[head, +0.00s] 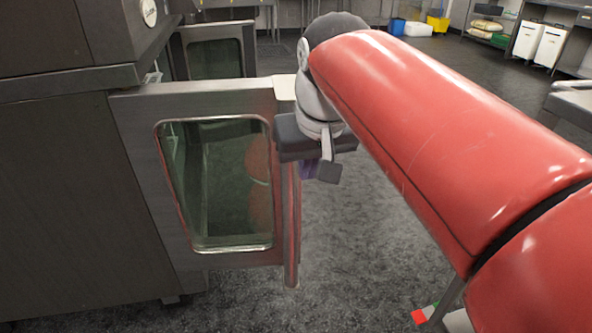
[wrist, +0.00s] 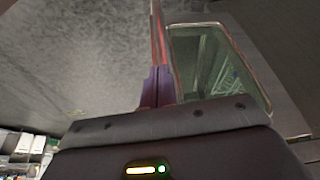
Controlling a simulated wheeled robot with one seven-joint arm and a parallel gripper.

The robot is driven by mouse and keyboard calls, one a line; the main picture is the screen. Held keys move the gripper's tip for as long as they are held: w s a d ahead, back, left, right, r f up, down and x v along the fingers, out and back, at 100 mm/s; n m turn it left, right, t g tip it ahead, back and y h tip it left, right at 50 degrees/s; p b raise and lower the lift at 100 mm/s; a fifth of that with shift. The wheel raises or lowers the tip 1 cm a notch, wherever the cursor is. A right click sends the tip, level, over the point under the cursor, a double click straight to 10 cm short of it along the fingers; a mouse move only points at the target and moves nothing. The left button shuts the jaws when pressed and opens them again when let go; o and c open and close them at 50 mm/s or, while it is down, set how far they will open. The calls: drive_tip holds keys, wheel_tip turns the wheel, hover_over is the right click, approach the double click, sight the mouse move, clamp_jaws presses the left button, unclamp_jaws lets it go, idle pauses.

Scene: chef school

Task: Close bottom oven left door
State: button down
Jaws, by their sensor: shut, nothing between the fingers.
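The oven door (head: 140,125) is a metal frame with a glass window, and it stands open, swung out from the dark oven body (head: 60,190) on the left in the head view. A long vertical handle (head: 291,225) runs along its outer edge. In the wrist view the purple fingertips (wrist: 157,88) are together and lie against or close to the handle; contact cannot be told. The door's window (wrist: 215,65) fills the right of that view.
A second open door with a window (head: 215,58) stands behind this one. A grey bench corner (head: 572,100) is at the right. White bins (head: 540,42) and a yellow container (head: 438,22) are far back. Grey floor (head: 370,230) is open right of the door.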

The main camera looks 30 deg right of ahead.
sight(295, 178)
drive_tip(key=w+f, duration=0.2)
drive_tip(key=w+d+f, duration=0.1)
drive_tip(key=w+f, duration=0.1)
drive_tip(key=f, duration=0.1)
drive_tip(key=w+f, duration=0.2)
drive_tip(key=shift+d+f, duration=0.15)
drive_tip(key=shift+f, duration=0.15)
drive_tip(key=shift+w+d, duration=0.15)
drive_tip(key=shift+w, duration=0.3)
